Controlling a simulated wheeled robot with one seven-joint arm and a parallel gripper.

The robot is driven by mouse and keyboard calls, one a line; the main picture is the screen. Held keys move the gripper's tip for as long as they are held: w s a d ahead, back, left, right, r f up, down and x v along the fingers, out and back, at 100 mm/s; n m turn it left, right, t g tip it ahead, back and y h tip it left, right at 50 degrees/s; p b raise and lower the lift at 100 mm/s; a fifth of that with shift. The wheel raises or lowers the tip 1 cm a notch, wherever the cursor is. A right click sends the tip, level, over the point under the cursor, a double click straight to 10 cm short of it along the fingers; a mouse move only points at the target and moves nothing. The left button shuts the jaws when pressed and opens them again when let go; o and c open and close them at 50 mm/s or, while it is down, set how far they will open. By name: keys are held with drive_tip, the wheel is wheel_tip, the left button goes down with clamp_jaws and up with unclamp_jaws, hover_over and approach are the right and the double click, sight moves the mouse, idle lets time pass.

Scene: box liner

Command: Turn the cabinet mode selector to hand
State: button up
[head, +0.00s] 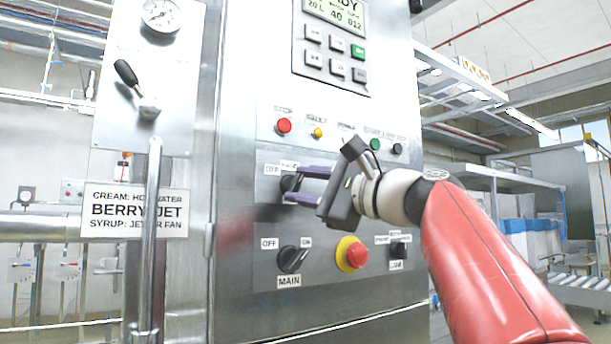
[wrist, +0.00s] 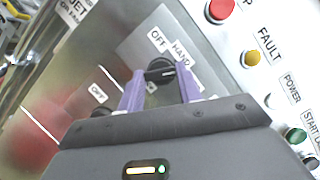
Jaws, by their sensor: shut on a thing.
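The mode selector (head: 287,183) is a round black knob on the grey cabinet panel, under the row of lamps and buttons. In the wrist view the knob (wrist: 160,70) sits between the two purple fingertips, with the labels OFF (wrist: 157,38) and HAND (wrist: 181,52) beside it. A small pale mark on the knob appears to point toward the HAND side; its exact angle is hard to tell. My gripper (head: 292,184) reaches in from the right and is shut on the knob. Another label near the knob is mostly hidden by a finger.
Below are the MAIN selector (head: 292,259), a red emergency stop (head: 351,254) on yellow, and a small black switch (head: 398,249). Above are a red button (head: 284,126), a yellow lamp (head: 318,132) and a keypad display (head: 335,40). A vertical pipe (head: 151,230) stands at left.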

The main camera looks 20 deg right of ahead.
drive_tip(key=n+g+p, duration=0.1)
drive_tip(key=n, duration=0.1)
drive_tip(key=shift+r+n, duration=0.15)
drive_tip(key=shift+n, duration=0.25)
drive_tip(key=shift+d+n+g+h, duration=0.1)
drive_tip(key=shift+n+g+h, duration=0.3)
drive_tip(key=shift+n, duration=1.1)
drive_tip(key=o, duration=1)
drive_tip(key=shift+s, duration=0.1)
drive_tip(key=v, duration=0.7)
drive_tip(key=shift+s+d, duration=0.15)
drive_tip(key=shift+d, duration=0.1)
